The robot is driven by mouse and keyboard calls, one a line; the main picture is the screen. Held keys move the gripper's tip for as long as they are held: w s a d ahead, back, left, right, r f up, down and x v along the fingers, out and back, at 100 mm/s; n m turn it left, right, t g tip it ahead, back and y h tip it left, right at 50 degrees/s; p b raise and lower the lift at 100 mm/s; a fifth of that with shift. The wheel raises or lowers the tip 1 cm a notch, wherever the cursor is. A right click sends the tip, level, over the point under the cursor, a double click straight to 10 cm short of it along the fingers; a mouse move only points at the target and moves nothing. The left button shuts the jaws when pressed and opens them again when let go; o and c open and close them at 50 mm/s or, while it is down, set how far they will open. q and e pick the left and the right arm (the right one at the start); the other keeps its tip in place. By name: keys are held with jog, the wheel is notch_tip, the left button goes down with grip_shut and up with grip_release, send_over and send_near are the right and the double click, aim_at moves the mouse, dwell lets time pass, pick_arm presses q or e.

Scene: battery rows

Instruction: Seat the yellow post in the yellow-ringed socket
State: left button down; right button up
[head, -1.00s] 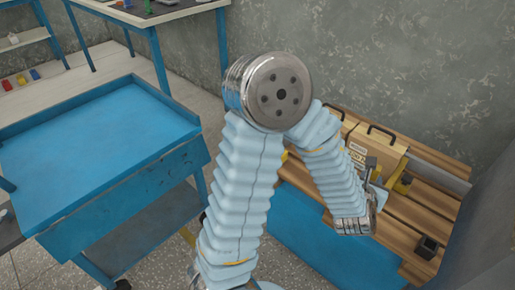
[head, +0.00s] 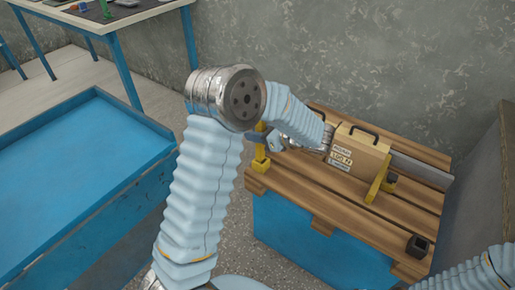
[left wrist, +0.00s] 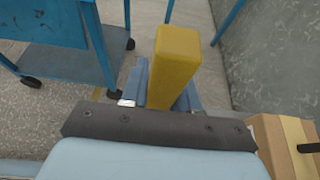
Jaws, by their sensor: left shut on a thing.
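My left gripper (head: 275,142) is at the left end of the wooden-slatted bench and is shut on the yellow post (head: 260,133). In the left wrist view the post (left wrist: 175,65) stands between the two fingers. In the head view a wider yellow piece (head: 261,165) shows directly below, at the bench's left edge. I cannot tell whether it is the post's lower end or the ringed socket, nor whether the post is seated. My right gripper is out of view; only part of that arm shows at the lower right.
A tan labelled case (head: 355,150) stands on the bench (head: 320,195), close to my left wrist. A yellow bracket (head: 378,180) and a small black square holder (head: 418,245) are to the right. A blue tray cart (head: 70,190) stands at left, with floor between.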

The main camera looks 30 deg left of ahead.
aim_at(257, 145)
pick_arm(q)
notch_tip(257, 145, down, 5)
jog(key=b, duration=0.3)
jog(key=shift+r, duration=0.15)
jog(key=shift+s+d, duration=0.1)
jog(key=c, duration=1.2)
grip_release()
jog(key=shift+c, duration=0.2)
jog(key=shift+o, duration=2)
jog(key=shift+r, duration=0.1)
jog(key=v, duration=1.2)
